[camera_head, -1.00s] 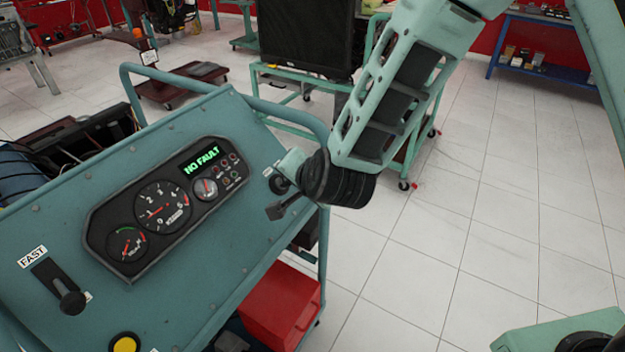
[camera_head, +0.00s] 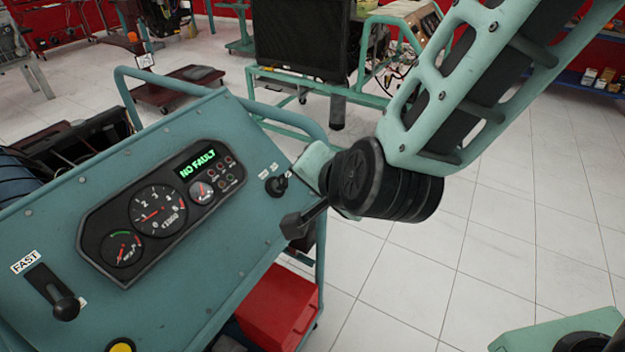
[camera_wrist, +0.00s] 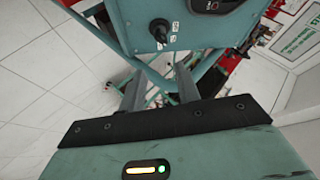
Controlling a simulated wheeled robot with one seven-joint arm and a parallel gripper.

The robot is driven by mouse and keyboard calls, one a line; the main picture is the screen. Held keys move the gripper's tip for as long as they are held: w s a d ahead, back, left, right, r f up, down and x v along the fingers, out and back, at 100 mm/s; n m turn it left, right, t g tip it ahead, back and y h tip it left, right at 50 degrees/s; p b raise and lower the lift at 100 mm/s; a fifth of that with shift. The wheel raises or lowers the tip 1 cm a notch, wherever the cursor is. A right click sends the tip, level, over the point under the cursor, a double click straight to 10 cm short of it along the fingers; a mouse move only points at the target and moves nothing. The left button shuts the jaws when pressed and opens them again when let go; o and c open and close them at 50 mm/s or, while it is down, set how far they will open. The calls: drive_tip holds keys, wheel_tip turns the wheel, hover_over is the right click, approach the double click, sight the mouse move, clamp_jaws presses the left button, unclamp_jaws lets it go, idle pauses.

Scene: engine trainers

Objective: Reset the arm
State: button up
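My gripper (camera_head: 300,218) is just off the right edge of the teal control panel (camera_head: 225,120), partly hidden by my wrist. In the wrist view my gripper (camera_wrist: 161,90) shows two grey fingers standing apart with nothing between them. A black key-like switch (camera_head: 276,186) sits at the panel's right end, left of my gripper and apart from it. The switch also shows in the wrist view (camera_wrist: 160,29), beyond the fingertips. The panel display (camera_head: 198,163) reads "NO FAULT" in green.
A lever (camera_head: 66,307) marked FAST and a yellow button (camera_head: 121,346) are on the panel's left. A red box (camera_head: 278,308) sits low under the panel. A green-framed stand (camera_head: 275,107) is behind. Open tiled floor (camera_head: 500,260) lies to the right.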

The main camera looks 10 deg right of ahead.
drive_tip(key=s+n+g+y, duration=0.1)
drive_tip(key=s+n+g, duration=0.5)
drive_tip(key=s+n, duration=0.3)
drive_tip(key=s+d+r+n+g+h, duration=0.1)
drive_tip(key=s+d+n+g+h, duration=0.2)
drive_tip(key=s+d+n, duration=0.3)
drive_tip(key=s+d, duration=0.2)
drive_tip(key=shift+s+d+r+g+h, duration=0.2)
drive_tip(key=shift+d+r+g+h, duration=0.1)
drive_tip(key=shift+d+r+h, duration=0.1)
idle(0.9)
